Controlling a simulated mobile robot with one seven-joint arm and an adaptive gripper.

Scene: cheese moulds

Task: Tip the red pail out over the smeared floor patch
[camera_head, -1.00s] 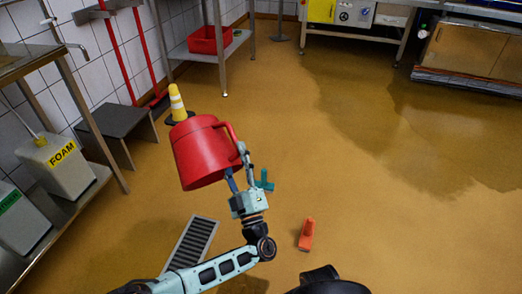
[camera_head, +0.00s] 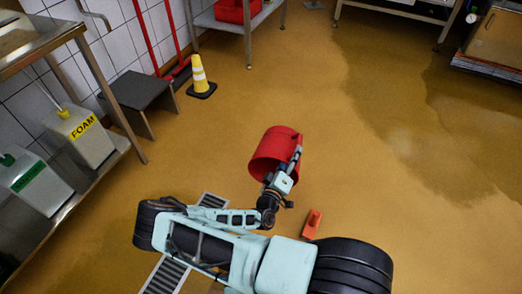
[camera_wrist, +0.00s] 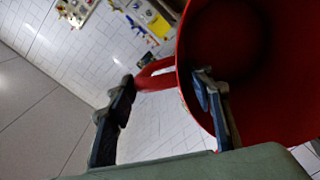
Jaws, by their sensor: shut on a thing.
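The red pail (camera_head: 268,156) hangs in the air in the head view, tilted well over, with the floor around it. My gripper (camera_head: 292,168) is at its right side and shut on it. In the wrist view the pail (camera_wrist: 283,100) fills the right side, its dark inside facing the camera. The red handle (camera_wrist: 155,76) shows between the two fingers of my gripper (camera_wrist: 165,108). Whether anything is in the pail is too dark to tell. The smeared floor patch (camera_head: 395,110) is a darker, shiny area at the right of the head view, apart from the pail.
An orange object (camera_head: 311,223) lies on the floor near my base. A yellow-striped cone (camera_head: 200,78) and a grey step (camera_head: 142,98) stand by the left wall. A steel bench (camera_head: 78,185) with foam canisters (camera_head: 80,137) is at left. A drain grate (camera_head: 166,278) is beside me. Mid-floor is clear.

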